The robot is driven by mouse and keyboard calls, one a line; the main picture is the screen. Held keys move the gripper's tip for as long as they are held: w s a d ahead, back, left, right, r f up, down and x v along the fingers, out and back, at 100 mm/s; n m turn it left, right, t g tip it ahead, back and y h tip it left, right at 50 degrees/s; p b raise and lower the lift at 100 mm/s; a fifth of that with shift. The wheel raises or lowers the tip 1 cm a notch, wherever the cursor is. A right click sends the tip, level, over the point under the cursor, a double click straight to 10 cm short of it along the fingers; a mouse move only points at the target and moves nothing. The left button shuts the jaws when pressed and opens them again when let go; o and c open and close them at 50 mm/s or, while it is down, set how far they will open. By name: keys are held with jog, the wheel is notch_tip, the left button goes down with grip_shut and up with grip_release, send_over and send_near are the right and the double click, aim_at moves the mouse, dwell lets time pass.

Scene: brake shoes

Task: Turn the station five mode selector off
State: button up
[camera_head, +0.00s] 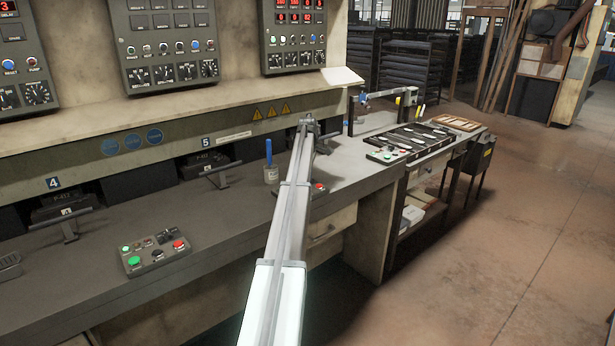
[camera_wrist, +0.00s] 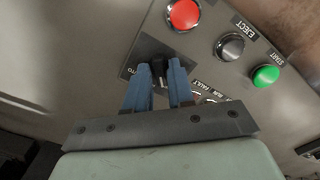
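The station five control box (camera_head: 319,187) is mostly hidden behind my arm in the head view; only its right end with a red button shows. In the wrist view its grey panel (camera_wrist: 205,75) fills the middle, with a red button (camera_wrist: 183,14), a dark EJECT button (camera_wrist: 230,47) and a green START button (camera_wrist: 265,76). The black mode selector (camera_wrist: 162,78) lies between the blue fingertips of my gripper (camera_wrist: 163,66), partly covered by them. The fingertips are slightly apart, one on each side of it. Whether they press on it, and its exact setting, I cannot tell.
The number 5 sign (camera_head: 206,142) is on the wall strip. A similar control box (camera_head: 155,253) stands on the bench to the left. A blue-handled brush in a pot (camera_head: 270,172) stands close to my arm. A tray of parts (camera_head: 408,145) lies further right.

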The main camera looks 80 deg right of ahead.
jog(key=shift+o, duration=1.2)
notch_tip(320, 180, up, 14)
